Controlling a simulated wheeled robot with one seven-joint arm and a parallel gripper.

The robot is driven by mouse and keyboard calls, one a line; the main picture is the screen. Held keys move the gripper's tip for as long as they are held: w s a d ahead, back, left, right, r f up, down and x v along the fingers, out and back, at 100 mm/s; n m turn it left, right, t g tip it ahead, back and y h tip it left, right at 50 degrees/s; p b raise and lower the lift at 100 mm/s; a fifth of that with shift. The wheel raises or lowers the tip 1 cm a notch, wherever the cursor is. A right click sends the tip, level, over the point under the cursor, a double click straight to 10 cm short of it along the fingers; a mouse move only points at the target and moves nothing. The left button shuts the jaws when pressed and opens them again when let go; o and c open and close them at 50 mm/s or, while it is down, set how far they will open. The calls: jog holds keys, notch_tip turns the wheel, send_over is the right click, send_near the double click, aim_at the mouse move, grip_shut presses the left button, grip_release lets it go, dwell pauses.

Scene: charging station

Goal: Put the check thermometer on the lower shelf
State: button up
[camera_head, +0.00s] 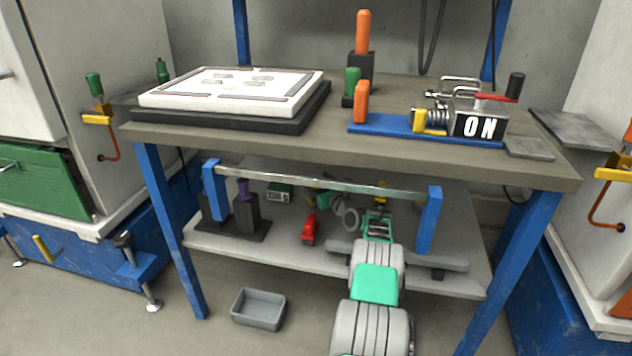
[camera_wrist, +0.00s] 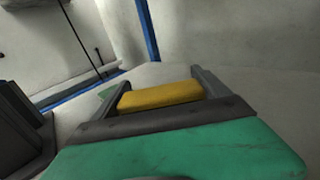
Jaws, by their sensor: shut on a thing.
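My gripper (camera_head: 379,216) reaches in under the worktop, over the lower shelf (camera_head: 455,235). In the wrist view its dark fingers (camera_wrist: 160,95) are shut on a yellow block-like thing, which looks to be the check thermometer (camera_wrist: 160,96). A small yellow part of the thermometer (camera_head: 381,191) shows beyond the fingers in the head view. Its far side and underside are hidden. I cannot tell whether it touches the shelf.
The lower shelf also holds black blocks (camera_head: 246,216), a green device (camera_head: 279,192) and a red object (camera_head: 309,228). A metal rail (camera_head: 320,178) crosses above its front. A grey bin (camera_head: 258,307) stands on the floor. The worktop (camera_head: 400,155) is overhead.

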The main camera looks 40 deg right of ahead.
jog(key=shift+f, duration=0.5)
jog(key=o, duration=1.4)
jog(key=shift+o, duration=0.2)
